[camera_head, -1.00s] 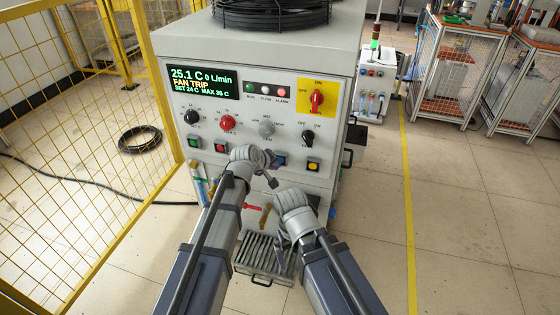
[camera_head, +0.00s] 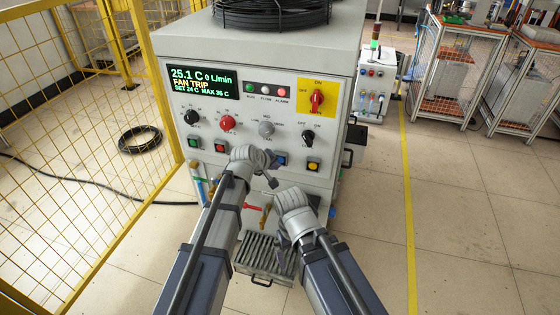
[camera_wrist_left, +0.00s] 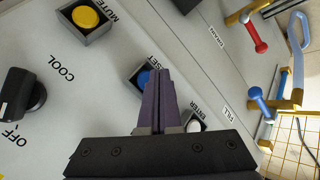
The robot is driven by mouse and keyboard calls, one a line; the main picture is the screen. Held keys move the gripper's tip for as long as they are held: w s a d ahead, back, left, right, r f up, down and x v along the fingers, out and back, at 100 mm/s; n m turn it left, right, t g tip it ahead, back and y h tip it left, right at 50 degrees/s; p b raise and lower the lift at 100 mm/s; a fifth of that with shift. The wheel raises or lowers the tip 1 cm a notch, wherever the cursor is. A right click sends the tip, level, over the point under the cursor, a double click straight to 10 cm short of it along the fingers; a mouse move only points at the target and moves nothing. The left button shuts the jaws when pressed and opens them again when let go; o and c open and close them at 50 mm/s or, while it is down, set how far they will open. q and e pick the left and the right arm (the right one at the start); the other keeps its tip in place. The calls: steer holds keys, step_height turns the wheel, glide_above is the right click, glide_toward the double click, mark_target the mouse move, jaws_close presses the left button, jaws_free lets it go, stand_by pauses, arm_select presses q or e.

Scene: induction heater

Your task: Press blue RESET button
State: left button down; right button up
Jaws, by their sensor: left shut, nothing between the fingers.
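The blue RESET button (camera_head: 281,160) is on the lower button row of the machine's front panel, in a dark square housing. In the left wrist view the blue button (camera_wrist_left: 143,78) is partly hidden behind my fingers. My left gripper (camera_head: 271,161) is shut and empty, its fingers pointing at the panel beside the button. In the left wrist view the shut purple fingers (camera_wrist_left: 160,72) overlap the button's right side; I cannot tell whether they touch it. My right gripper (camera_head: 282,234) is low in front of the machine, mostly hidden by its wrist.
A yellow MUTE button (camera_head: 313,166) is right of RESET, and a white ENTER button (camera_wrist_left: 194,125) is close to my fingers. Above are knobs and a display (camera_head: 203,82) reading FAN TRIP.

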arm_select(q)
steer(key=shift+w, duration=0.1)
steer(key=shift+w+d, duration=0.15)
steer(key=shift+w, duration=0.15)
steer(key=shift+w+d, duration=0.15)
steer(key=shift+w, duration=0.35)
stand_by(0.9)
steer(key=shift+s, duration=0.1)
steer(key=shift+s+a, duration=0.3)
steer(key=shift+s, duration=0.45)
steer(key=shift+s, duration=0.1)
steer(key=shift+s+a, duration=0.25)
steer(key=shift+s, duration=0.5)
steer(key=shift+s+a, duration=0.3)
steer(key=shift+s, duration=0.5)
steer(key=shift+s+a, duration=0.25)
steer(key=shift+s, duration=0.5)
